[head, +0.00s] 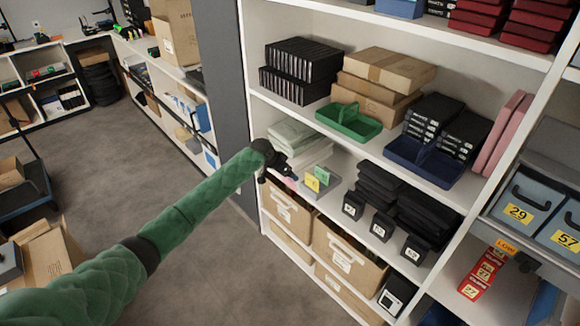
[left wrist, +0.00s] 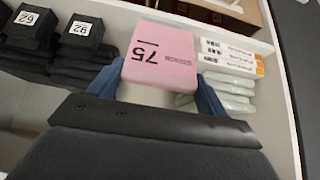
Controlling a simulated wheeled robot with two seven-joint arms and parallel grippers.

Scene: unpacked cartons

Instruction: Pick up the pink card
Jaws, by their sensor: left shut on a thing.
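The pink card (left wrist: 160,52), marked 75, sits between the two blue fingers of my left gripper (left wrist: 157,82) in the left wrist view. The gripper is shut on it, with one finger at each side. In the head view my left gripper (head: 284,174) reaches to the front of the middle shelf, and only a small pink patch shows by its tips. I cannot tell whether the card still touches the shelf. My right gripper is in neither view.
Yellow (head: 312,183) and green (head: 322,174) cards stand just right of the gripper. Black numbered boxes (head: 352,205) line the shelf front farther right. Pale folded stacks (head: 292,135) lie behind the gripper. Cardboard bins (head: 345,255) fill the shelf below. A grey post (head: 222,60) stands left.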

